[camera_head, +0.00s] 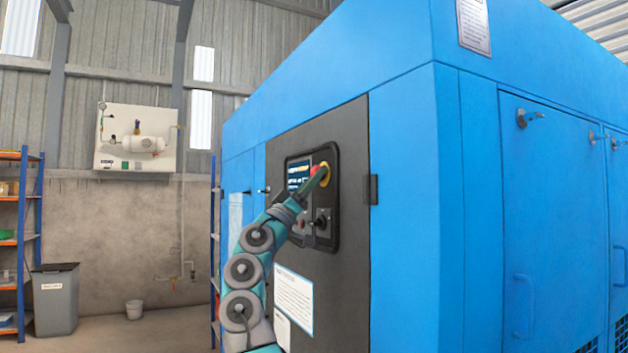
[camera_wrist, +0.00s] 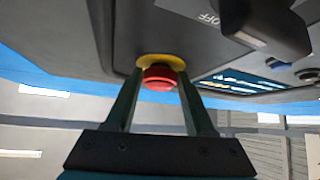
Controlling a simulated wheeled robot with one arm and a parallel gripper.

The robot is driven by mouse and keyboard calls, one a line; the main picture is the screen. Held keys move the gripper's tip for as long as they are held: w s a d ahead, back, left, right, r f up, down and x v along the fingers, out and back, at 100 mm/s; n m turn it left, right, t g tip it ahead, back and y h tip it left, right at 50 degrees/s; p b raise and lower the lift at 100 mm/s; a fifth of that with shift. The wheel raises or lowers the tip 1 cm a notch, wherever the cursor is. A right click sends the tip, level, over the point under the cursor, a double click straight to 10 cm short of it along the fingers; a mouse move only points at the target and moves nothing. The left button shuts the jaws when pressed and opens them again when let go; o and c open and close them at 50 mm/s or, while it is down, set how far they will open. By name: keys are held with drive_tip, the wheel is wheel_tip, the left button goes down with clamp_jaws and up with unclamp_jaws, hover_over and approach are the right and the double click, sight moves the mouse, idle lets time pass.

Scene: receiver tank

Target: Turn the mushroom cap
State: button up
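The red mushroom cap (camera_wrist: 159,78) sits on a yellow collar (camera_wrist: 152,61) on the dark control panel, between my two fingers in the wrist view. My gripper (camera_wrist: 160,77) has one finger on each side of the cap, with no clear gap seen on either side. The fingertips reach to the yellow collar. In the head view, the mushroom cap (camera_head: 315,169) shows partly, at the upper right of the panel. My gripper (camera_head: 318,178) covers part of it and of the yellow collar.
The panel (camera_head: 332,242) on the blue cabinet (camera_head: 405,200) also has a screen (camera_head: 299,174) and a black rotary switch (camera_head: 321,220) below the cap. In the wrist view, a large black handle (camera_wrist: 262,22) marked near "OFF" stands close to my right finger.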

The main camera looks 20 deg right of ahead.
drive_tip(key=o, duration=0.5)
drive_tip(key=shift+c, duration=0.2)
drive_tip(key=shift+a+f+b, duration=0.3)
drive_tip(key=shift+a+f, duration=0.05)
drive_tip(key=shift+f, duration=0.15)
drive_tip(key=b+v, duration=0.2)
drive_tip(key=v, duration=0.4)
drive_tip(key=shift+a, duration=0.3)
drive_tip(key=shift+s+f, duration=0.1)
drive_tip(key=shift+f, duration=0.05)
